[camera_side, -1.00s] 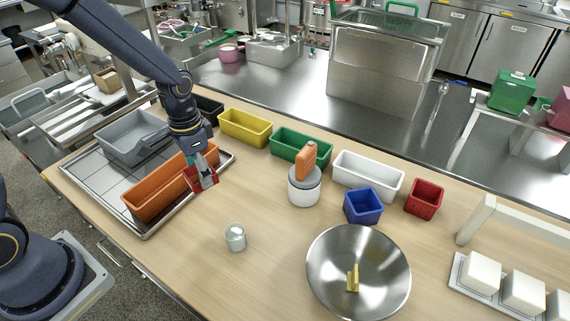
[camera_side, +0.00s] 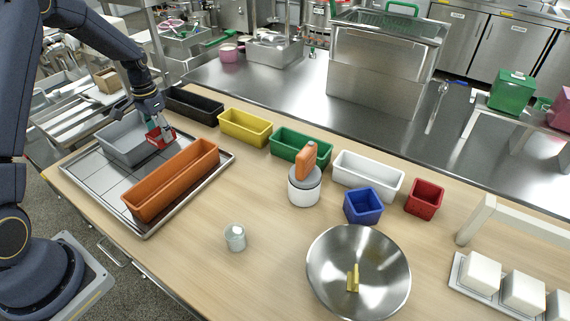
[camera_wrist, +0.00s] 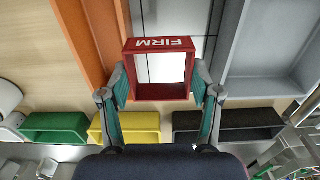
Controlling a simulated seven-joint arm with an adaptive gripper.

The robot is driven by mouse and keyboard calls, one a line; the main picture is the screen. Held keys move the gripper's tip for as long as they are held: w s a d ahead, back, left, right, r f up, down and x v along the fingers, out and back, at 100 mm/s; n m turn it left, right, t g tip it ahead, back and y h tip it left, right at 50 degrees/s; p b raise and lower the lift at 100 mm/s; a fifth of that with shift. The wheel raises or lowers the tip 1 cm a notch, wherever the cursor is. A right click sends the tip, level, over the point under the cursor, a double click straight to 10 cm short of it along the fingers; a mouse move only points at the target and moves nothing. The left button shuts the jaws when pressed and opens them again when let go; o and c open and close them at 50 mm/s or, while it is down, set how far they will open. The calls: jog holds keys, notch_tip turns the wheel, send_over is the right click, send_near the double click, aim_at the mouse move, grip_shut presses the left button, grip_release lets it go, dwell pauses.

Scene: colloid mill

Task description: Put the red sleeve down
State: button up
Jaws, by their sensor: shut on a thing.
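The red sleeve (camera_side: 166,141) is a short square frame, open through the middle. In the wrist view the sleeve (camera_wrist: 160,92) shows white lettering reading "FIRM" on one wall. My gripper (camera_side: 157,131) is shut on it, with a fingertip against each of two opposite sides, as the gripper also shows in the wrist view (camera_wrist: 160,77). The sleeve is at the right side of the grey bin (camera_side: 118,144), near the far end of the orange bin (camera_side: 172,187). I cannot tell its exact height or whether it touches anything.
Both bins stand on a tiled metal tray (camera_side: 89,178). Black (camera_side: 194,108), yellow (camera_side: 245,132), green (camera_side: 300,150) and white (camera_side: 367,182) bins run along the back edge. A jar (camera_side: 304,192), a glass (camera_side: 235,239) and a steel bowl (camera_side: 335,290) stand to the right. The wood in front is bare.

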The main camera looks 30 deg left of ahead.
jog(key=w+a+f, duration=0.1)
jog(key=w+f, duration=0.3)
jog(key=w+a+f, duration=0.1)
jog(key=w+f, duration=0.1)
jog(key=shift+w+a+f, duration=0.1)
jog(key=shift+a+f, duration=0.2)
jog(key=shift+w+a+f, duration=0.1)
jog(key=shift+w+f, duration=0.05)
jog(key=shift+f, duration=1.55)
jog(key=shift+f, duration=0.1)
jog(key=o, duration=0.7)
